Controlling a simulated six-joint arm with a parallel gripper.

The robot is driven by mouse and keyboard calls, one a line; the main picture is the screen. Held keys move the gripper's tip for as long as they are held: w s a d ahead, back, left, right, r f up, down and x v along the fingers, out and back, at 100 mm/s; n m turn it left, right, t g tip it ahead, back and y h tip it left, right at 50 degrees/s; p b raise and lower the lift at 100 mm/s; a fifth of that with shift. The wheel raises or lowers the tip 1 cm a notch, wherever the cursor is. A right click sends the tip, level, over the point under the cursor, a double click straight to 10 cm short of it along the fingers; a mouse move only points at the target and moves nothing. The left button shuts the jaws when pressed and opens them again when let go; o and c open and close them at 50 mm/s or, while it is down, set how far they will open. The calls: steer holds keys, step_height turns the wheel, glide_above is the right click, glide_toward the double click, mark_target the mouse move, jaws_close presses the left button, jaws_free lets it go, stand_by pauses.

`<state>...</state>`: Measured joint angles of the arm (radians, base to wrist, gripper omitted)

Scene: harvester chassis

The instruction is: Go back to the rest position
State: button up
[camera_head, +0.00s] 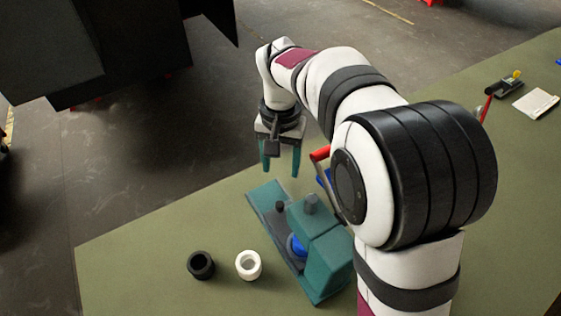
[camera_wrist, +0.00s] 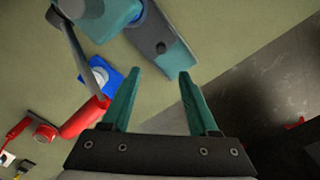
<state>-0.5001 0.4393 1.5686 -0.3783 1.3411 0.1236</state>
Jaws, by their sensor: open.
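My gripper (camera_head: 281,163) hangs at the end of my arm, fingers pointing down, above the table's far edge in the head view. Its two teal fingers are apart with nothing between them, and the wrist view (camera_wrist: 171,75) shows the same empty gap. A teal press-like machine (camera_head: 325,262) with a blue round part stands on the table nearer the camera than the gripper. Part of this machine also shows at the top of the wrist view (camera_wrist: 160,42). My gripper is apart from it.
On the green table (camera_head: 150,290) stand a black ring (camera_head: 201,265) and a white ring (camera_head: 248,265). A red-handled tool (camera_head: 319,154) and a blue part (camera_wrist: 101,77) are near the machine. A white pad (camera_head: 536,103) lies far right. A large dark structure (camera_head: 110,45) is upper left.

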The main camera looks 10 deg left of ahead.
stand_by(0.3)
steer(key=shift+m+y, duration=0.3)
steer(key=shift+m, duration=0.6)
steer(key=s+d+r, duration=0.1)
steer(key=s+d, duration=0.1)
steer(key=s+d+r, duration=0.1)
steer(key=d, duration=0.2)
steer(key=s+d+r, duration=0.2)
steer(key=d, duration=0.1)
steer(key=shift+s, duration=0.35)
steer(key=shift+m, duration=0.6)
steer(key=s+d, duration=0.1)
steer(key=s, duration=0.1)
steer(key=s+d, duration=0.1)
steer(key=d, duration=0.1)
steer(key=s+d, duration=0.1)
steer(key=s, duration=0.1)
steer(key=shift+s+d+r, duration=0.2)
steer(key=shift+s+r, duration=0.1)
steer(key=shift+r, duration=0.05)
steer(key=s+d+f+m, duration=0.1)
steer(key=s+d, duration=0.1)
steer(key=s, duration=0.4)
steer(key=s+d+f+m+y, duration=0.1)
steer(key=s+d+f, duration=0.1)
steer(key=s, duration=0.4)
steer(key=shift+s+d+m, duration=0.2)
steer(key=shift+s+m, duration=0.1)
steer(key=shift+s, duration=0.05)
